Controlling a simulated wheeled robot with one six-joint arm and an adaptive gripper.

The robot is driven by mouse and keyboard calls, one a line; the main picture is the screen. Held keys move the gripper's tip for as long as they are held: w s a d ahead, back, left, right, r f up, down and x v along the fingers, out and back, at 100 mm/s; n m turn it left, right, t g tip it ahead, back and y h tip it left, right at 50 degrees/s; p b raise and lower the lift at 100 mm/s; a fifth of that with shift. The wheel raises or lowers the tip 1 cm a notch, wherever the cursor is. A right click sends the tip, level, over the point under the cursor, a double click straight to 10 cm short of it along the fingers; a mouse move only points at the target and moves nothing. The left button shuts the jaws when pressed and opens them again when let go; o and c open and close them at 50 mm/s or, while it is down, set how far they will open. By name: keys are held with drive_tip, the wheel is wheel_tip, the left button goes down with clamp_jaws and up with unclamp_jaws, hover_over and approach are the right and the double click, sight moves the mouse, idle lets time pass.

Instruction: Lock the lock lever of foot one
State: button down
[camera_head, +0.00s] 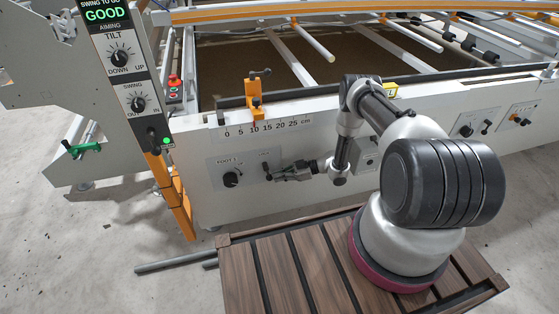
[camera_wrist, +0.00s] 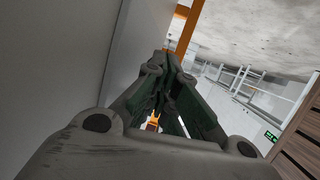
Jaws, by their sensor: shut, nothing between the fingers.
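The foot one panel (camera_head: 222,172) is on the white front face of the gantry, with a round black knob (camera_head: 231,180) on it. A small dark lock lever (camera_head: 267,168) stands to the right of the knob. My gripper (camera_head: 272,177) is shut and empty, reaching in from the right with its tips at or very close to the lever. I cannot tell whether they touch, and the lever's exact position is unclear. In the wrist view my gripper's fingers (camera_wrist: 172,56) come together beside the white face, and the lever cannot be made out.
An orange bracket (camera_head: 255,98) stands above a centimetre scale (camera_head: 262,126). A control column (camera_head: 137,85) with tilt and swing knobs rises at the left, above an orange post (camera_head: 178,200). More small panels (camera_head: 519,117) line the face at right. A wooden slatted platform (camera_head: 300,265) lies in front.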

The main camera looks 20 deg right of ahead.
drive_tip(key=shift+a+f, duration=0.25)
drive_tip(key=shift+a, duration=0.2)
idle(0.6)
